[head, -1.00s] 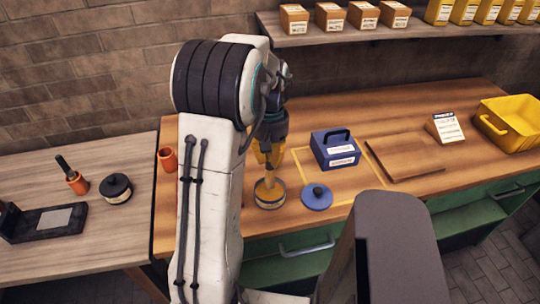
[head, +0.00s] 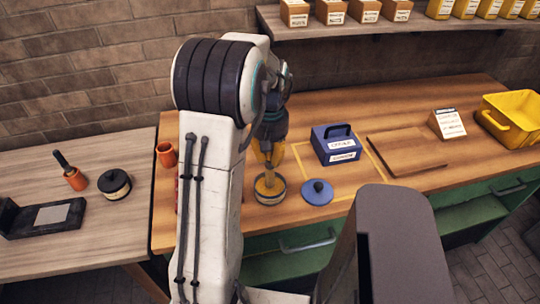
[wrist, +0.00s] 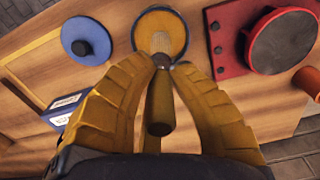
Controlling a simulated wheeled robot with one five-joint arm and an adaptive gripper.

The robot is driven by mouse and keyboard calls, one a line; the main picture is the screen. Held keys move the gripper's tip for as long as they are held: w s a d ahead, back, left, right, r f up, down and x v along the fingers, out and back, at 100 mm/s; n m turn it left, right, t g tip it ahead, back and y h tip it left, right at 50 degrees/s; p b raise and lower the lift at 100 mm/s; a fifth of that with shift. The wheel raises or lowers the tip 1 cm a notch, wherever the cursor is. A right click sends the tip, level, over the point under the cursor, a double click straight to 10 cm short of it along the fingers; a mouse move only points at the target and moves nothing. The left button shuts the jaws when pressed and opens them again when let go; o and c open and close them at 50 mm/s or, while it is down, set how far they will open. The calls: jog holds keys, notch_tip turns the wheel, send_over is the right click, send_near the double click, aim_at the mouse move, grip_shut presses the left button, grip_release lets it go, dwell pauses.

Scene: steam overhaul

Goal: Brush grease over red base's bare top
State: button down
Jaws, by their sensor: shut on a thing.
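My gripper (wrist: 166,64) is shut on a brush (wrist: 160,105) with a dark wooden handle. The bristles point into an open round grease tin (wrist: 178,22) holding tan grease; whether they touch the grease I cannot tell. In the head view the tin (head: 270,196) stands on the wooden bench below my gripper (head: 268,160). A blue lid (head: 318,191) with a dark knob lies right of the tin. The red base (wrist: 228,50) shows at the right of the wrist view, with a round grey-topped part (wrist: 284,42). My arm hides most of it in the head view.
A blue box (head: 336,145) stands in a yellow outline on the bench. An orange cup (head: 166,154) is left of my arm. The left table holds a black-lidded tin (head: 115,184).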

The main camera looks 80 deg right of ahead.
jog(key=shift+f+b, duration=0.4)
jog(key=shift+f, duration=0.15)
dwell(1.5)
jog(key=shift+r, duration=0.1)
jog(key=shift+r+p, duration=2.9)
jog(key=shift+r, duration=0.55)
jog(key=shift+s, duration=0.1)
